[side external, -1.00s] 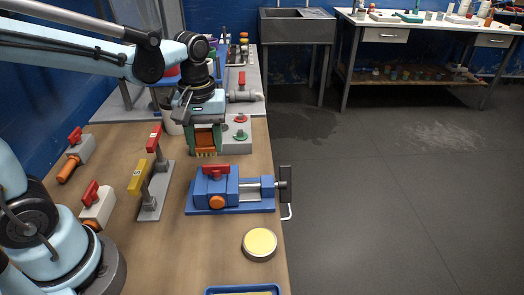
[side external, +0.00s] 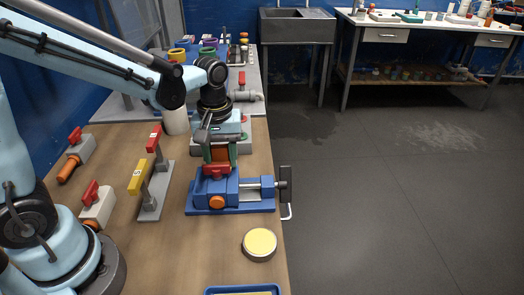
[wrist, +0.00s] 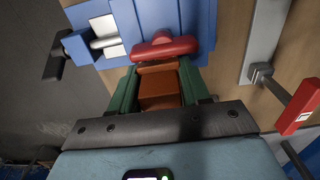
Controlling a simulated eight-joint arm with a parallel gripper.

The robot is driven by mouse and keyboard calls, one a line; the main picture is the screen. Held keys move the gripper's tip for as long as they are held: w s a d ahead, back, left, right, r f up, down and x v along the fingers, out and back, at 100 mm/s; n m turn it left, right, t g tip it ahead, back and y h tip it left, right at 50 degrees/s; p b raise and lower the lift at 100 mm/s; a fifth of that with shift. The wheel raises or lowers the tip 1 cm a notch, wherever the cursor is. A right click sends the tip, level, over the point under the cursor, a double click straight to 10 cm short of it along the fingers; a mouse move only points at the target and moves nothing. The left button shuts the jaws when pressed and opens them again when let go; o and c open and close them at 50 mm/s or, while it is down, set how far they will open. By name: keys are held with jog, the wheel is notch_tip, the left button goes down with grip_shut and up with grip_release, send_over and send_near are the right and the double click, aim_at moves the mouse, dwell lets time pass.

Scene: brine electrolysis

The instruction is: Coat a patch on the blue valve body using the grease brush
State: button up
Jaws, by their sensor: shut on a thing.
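The blue valve body (side external: 230,187) has a red handle (side external: 216,170) on top and an orange port (side external: 217,202) facing the camera. It sits in a blue vise (side external: 258,206). My gripper (side external: 219,156) is just behind and above the valve, shut on the grease brush (side external: 220,154), an orange-brown block between green fingers. In the wrist view, the brush (wrist: 160,86) points toward the red handle (wrist: 165,47). The bristles are hidden, so I cannot tell whether they touch the valve body. A round tin with a yellow top (side external: 259,242) stands nearer the camera.
A grey stand with yellow and red levers (side external: 152,190) is left of the vise. Two red-handled valves (side external: 95,205) (side external: 80,148) lie farther left. A grey panel (side external: 236,140) is behind my gripper. A blue tray (side external: 242,291) is at the near edge.

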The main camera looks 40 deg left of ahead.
jog(key=shift+s+a, duration=0.9)
jog(key=shift+s+a+r, duration=0.1)
jog(key=shift+a, duration=0.05)
notch_tip(320, 180, up, 8)
dwell(0.7)
